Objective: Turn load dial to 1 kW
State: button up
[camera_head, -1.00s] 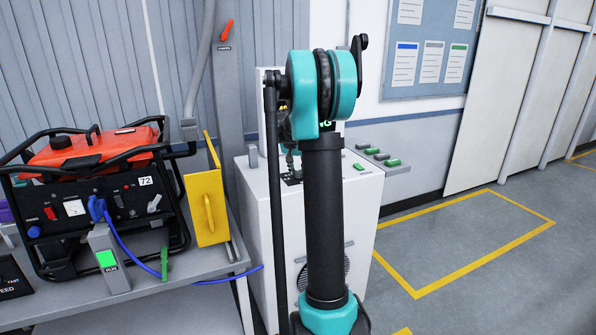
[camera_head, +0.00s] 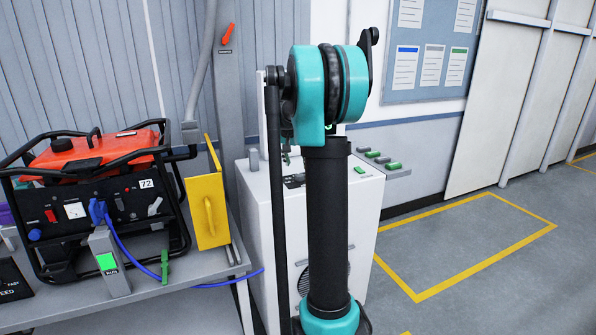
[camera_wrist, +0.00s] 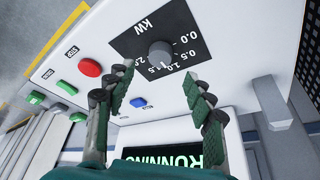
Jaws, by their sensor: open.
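The load dial (camera_wrist: 160,54) is a grey round knob on a black plate (camera_wrist: 128,44) marked kW, with a scale from 0.0 to 2.0. I cannot tell which mark it points at. My gripper (camera_wrist: 158,86) is open and empty in the wrist view, its green-padded fingers spread on either side just short of the knob, apart from it. The dial sits on the top of a white cabinet (camera_head: 258,215). In the head view my arm hides the dial and most of my gripper.
In the wrist view, a red button (camera_wrist: 89,67), a blue button (camera_wrist: 137,102) and green buttons (camera_wrist: 66,88) lie near the dial, with a display (camera_wrist: 170,152) reading RUNNING. In the head view, a generator (camera_head: 95,195) stands on a bench at left. Floor at right is clear.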

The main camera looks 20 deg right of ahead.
jog(key=shift+v, duration=2.75)
